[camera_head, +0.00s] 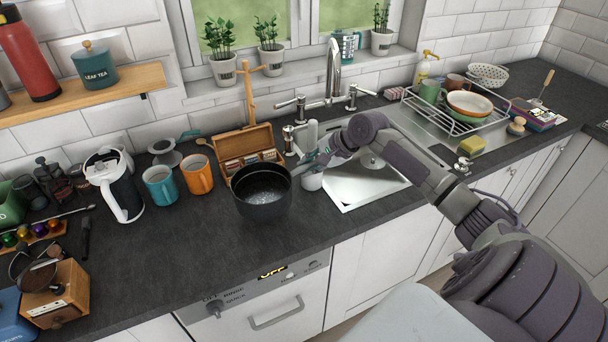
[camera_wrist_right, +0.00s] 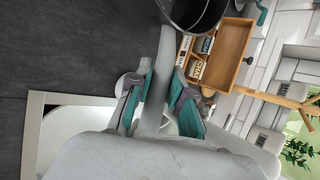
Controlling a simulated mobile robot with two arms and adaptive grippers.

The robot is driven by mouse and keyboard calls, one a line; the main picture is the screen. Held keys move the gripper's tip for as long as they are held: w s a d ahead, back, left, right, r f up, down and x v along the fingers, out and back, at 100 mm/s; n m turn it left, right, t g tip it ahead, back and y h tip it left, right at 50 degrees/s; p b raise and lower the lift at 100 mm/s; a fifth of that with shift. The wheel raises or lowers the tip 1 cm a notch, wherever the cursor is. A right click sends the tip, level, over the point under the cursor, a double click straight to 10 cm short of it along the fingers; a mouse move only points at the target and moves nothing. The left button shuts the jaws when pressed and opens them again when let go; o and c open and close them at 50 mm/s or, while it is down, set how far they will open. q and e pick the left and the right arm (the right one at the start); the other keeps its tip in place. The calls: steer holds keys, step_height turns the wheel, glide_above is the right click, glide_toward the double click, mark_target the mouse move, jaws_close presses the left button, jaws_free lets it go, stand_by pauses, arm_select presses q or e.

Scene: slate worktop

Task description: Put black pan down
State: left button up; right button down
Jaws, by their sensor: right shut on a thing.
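The black pan (camera_head: 262,197) is upright near the front edge of the dark worktop (camera_head: 180,255), in front of the open wooden tea box. Its rim and side also show at the top of the right wrist view (camera_wrist_right: 198,12). My right gripper (camera_head: 314,163) is shut on the pan's handle (camera_wrist_right: 160,75), with teal-padded fingers on either side of it. I cannot tell whether the pan's base touches the worktop or hangs just above it. My left gripper is in neither view.
The wooden tea box (camera_head: 245,142) stands close behind the pan. An orange mug (camera_head: 198,174), a teal mug (camera_head: 160,187) and a white kettle (camera_head: 112,180) are to its left. The sink (camera_head: 362,185) is to its right. The worktop front left of the pan is clear.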

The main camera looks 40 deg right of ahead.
steer(key=shift+w+a+f, duration=0.25)
steer(key=shift+w+a, duration=0.1)
steer(key=shift+w, duration=0.15)
step_height(320, 180, down, 4)
steer(key=shift+f+p, duration=0.1)
steer(key=shift+p, duration=0.45)
steer(key=c, duration=1.1)
jaws_free()
steer(key=shift+s, duration=0.15)
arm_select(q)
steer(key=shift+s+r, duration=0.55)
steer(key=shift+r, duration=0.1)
arm_select(e)
steer(key=shift+o, duration=0.2)
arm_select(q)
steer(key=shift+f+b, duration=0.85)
arm_select(e)
steer(key=v, duration=1.2)
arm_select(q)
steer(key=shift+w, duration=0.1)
